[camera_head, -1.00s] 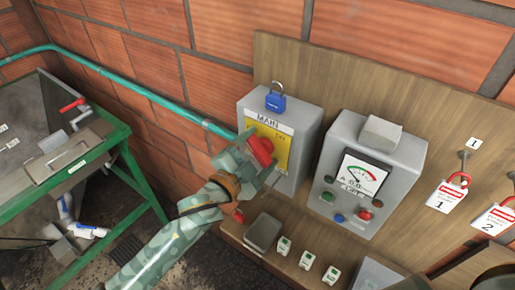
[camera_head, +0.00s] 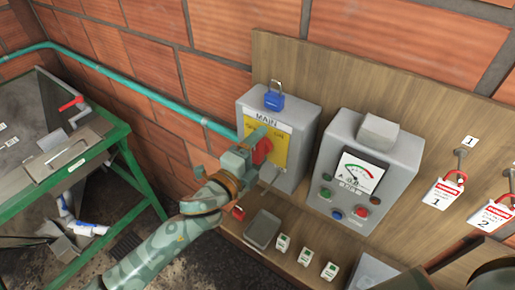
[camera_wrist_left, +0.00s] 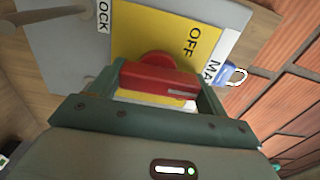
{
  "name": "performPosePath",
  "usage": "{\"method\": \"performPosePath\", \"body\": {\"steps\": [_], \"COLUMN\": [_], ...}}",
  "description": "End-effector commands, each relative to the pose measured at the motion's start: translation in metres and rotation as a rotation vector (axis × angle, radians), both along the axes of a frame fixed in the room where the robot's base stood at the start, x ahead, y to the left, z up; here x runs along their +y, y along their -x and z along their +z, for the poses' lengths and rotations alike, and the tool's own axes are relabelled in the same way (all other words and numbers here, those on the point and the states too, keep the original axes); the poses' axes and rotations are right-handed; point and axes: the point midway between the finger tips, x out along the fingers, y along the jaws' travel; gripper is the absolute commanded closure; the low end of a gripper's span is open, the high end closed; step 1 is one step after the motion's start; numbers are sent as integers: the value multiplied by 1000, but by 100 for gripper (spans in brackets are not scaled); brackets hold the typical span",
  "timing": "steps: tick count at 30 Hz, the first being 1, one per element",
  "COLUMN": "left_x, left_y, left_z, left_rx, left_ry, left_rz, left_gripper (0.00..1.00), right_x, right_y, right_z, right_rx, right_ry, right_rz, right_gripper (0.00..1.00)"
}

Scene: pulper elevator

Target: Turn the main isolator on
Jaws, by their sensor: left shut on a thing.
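The main isolator is a grey box (camera_head: 305,125) marked MAIN, with a yellow plate (camera_head: 279,147) on its front. Its red handle (camera_head: 262,151) sits on the yellow plate, partly hidden by my gripper. In the left wrist view the red handle (camera_wrist_left: 160,82) lies between the two fingers, with the word OFF on the plate beyond it. My left gripper (camera_head: 255,146) is shut on the red handle. A blue padlock (camera_head: 274,101) sits on top of the box; it also shows in the left wrist view (camera_wrist_left: 228,75). My right gripper is not in view.
A grey meter box (camera_head: 365,165) with a dial and several buttons stands to the right. Red-and-white tags (camera_head: 440,193) hang on hooks farther right. A shelf below holds small labelled blocks (camera_head: 306,257). A green-framed machine (camera_head: 100,165) stands at the left.

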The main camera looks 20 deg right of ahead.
Motion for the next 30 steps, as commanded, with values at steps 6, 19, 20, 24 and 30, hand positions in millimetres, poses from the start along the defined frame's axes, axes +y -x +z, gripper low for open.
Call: {"method": "performPosePath", "body": {"steps": [6,19,20,24,30], "left_x": [0,0,0,0,4], "left_y": [1,1,1,0,2], "left_z": [-1,-1,-1,-1,-2], "left_rx": [-21,-24,-24,-23,-22], "left_ry": [-18,-21,-21,-21,-20], "left_rz": [-1,0,0,0,1], "left_gripper": [46,7,2,2,2], "right_x": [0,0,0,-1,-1], "right_y": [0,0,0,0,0], "right_z": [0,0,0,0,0], "right_rx": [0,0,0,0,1], "right_ry": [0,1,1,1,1], "right_rz": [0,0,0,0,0], "right_gripper": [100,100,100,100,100]}}
